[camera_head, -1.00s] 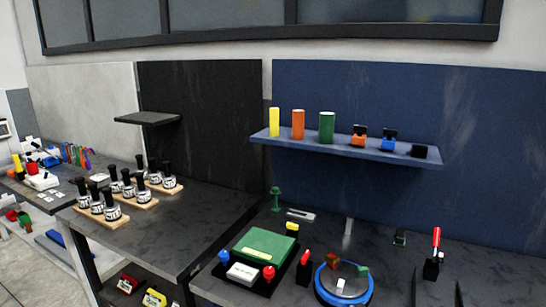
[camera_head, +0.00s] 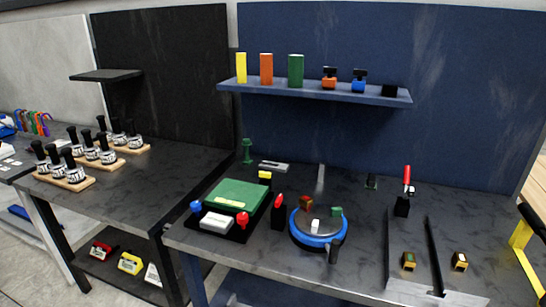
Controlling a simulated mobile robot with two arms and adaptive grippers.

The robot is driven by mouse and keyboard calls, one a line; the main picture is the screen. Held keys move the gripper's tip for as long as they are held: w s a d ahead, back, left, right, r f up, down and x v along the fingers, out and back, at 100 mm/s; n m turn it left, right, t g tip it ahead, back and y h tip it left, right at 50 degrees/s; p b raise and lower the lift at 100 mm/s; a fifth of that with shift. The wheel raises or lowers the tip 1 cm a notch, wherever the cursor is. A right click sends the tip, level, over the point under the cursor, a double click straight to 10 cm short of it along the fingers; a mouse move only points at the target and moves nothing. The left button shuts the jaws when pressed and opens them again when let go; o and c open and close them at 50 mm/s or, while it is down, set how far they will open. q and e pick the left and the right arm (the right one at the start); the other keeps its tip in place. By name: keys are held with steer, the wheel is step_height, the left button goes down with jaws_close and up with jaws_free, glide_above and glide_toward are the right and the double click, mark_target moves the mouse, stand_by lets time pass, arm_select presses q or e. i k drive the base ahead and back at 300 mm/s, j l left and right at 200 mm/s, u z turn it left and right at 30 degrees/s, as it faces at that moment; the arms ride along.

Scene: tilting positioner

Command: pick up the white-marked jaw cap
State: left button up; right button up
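The round positioner (camera_head: 304,241) with a blue rim and dark top stands on the near table, right of a green-topped block. On its top sit a small white block (camera_head: 315,226) at the front, an orange-brown one (camera_head: 306,202) at the back left and a green one (camera_head: 336,211) at the back right. The white block is the only white-marked piece I see there; I cannot tell for sure that it is the jaw cap. Neither of my grippers is in view.
A green-topped block (camera_head: 235,194) on a black base is left of the positioner, with a red-topped black piece (camera_head: 278,206) between. Two small dark-and-yellow blocks (camera_head: 408,261) lie at right, near a dark upright bar (camera_head: 435,257). A blue shelf (camera_head: 300,91) holds several coloured pieces.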

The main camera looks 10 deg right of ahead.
mark_target(458, 258)
steer(key=z, duration=1.55)
